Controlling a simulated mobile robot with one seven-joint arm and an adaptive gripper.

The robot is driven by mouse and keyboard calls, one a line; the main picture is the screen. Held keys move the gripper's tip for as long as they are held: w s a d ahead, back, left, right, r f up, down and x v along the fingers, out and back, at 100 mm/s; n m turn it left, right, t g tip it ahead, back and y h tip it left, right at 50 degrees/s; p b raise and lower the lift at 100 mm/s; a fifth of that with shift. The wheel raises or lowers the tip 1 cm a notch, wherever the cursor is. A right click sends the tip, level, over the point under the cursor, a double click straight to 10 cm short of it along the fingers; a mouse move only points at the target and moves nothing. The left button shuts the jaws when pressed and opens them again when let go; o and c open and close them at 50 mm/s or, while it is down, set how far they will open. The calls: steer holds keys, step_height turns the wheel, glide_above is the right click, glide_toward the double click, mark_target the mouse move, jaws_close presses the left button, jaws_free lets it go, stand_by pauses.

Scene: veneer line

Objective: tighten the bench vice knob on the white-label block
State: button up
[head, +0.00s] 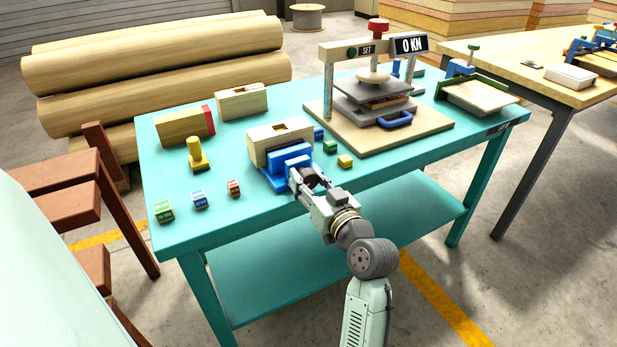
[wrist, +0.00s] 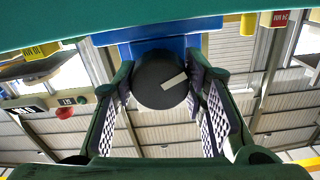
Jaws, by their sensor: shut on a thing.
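A blue bench vice (head: 290,163) stands near the front edge of the teal bench, with a pale wooden block (head: 268,150) that has a slot in its top. I cannot make out a white label on this block. In the wrist view the round black vice knob (wrist: 158,88), with a white pointer mark, sits in front of the blue vice body (wrist: 140,48). My gripper (head: 309,180) reaches the vice from the front. In the wrist view my gripper (wrist: 163,82) has its fingers on either side of the knob, shut on it. The head view mostly hides the knob behind the fingers.
Beside the vice are small blue (head: 319,133), green (head: 330,147) and yellow (head: 345,161) cubes. Behind stand another slotted block (head: 242,101), a red-ended block (head: 185,125) and a yellow peg (head: 197,155). A press (head: 326,90) reading 0 KN stands to the right. The bench's front-left has several cubes.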

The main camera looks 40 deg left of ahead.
steer(key=m+p, duration=0.2)
steer(key=m, duration=0.2)
steer(key=shift+m, duration=0.3)
stand_by(0.3)
steer(key=o, duration=1.2)
steer(key=shift+c, duration=0.2)
steer(key=v, duration=1.2)
